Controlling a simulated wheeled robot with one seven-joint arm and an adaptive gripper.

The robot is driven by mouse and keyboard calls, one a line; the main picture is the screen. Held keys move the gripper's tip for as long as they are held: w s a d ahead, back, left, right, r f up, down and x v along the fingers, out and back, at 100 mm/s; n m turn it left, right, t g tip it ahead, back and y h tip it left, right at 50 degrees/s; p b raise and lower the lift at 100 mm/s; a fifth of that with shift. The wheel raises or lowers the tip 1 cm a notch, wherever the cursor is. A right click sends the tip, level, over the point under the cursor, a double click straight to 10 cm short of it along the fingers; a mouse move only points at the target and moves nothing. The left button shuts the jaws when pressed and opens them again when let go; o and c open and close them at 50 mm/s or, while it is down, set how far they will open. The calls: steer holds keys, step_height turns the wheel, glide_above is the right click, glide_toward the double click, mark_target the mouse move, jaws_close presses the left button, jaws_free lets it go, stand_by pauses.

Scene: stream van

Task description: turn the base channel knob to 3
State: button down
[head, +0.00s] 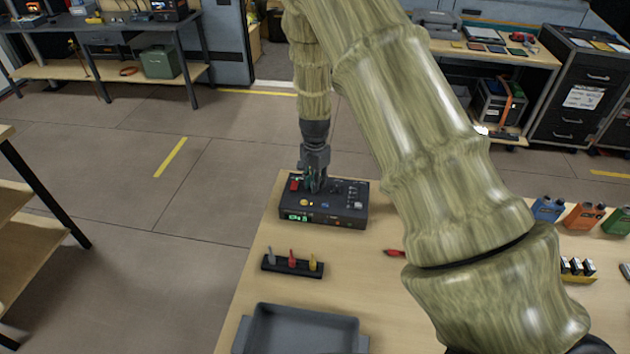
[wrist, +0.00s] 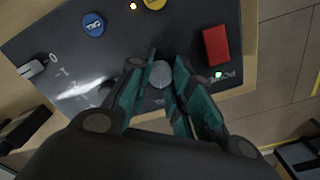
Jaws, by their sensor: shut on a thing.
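The base (head: 345,213) is a dark control box standing on the light wooden table, with a lit green display (head: 297,217) on its front; the digits are too small to read surely. My gripper (head: 316,186) reaches down onto its top panel from above. In the wrist view, my gripper (wrist: 161,80) has its teal-lined fingers on either side of a round grey knob (wrist: 160,73), shut on it. The knob's pointer and any numbers around it are hidden or too dark to read.
Close to the knob are a red block-shaped control (wrist: 216,44), a blue button (wrist: 93,24) and a yellow button (wrist: 154,3). A pale lever (wrist: 32,68) sits by printed marks. A rack of small tools (head: 292,265) and a grey tray (head: 302,330) stand nearer on the table.

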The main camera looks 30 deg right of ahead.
steer(key=shift+w+d+r+m, duration=0.1)
steer(key=shift+w+r+m, duration=0.15)
steer(key=shift+m, duration=0.15)
steer(key=c, duration=1.3)
jaws_free()
steer(key=shift+o, duration=0.2)
steer(key=shift+s+f, duration=0.1)
steer(key=shift+s, duration=0.1)
step_height(320, 180, up, 12)
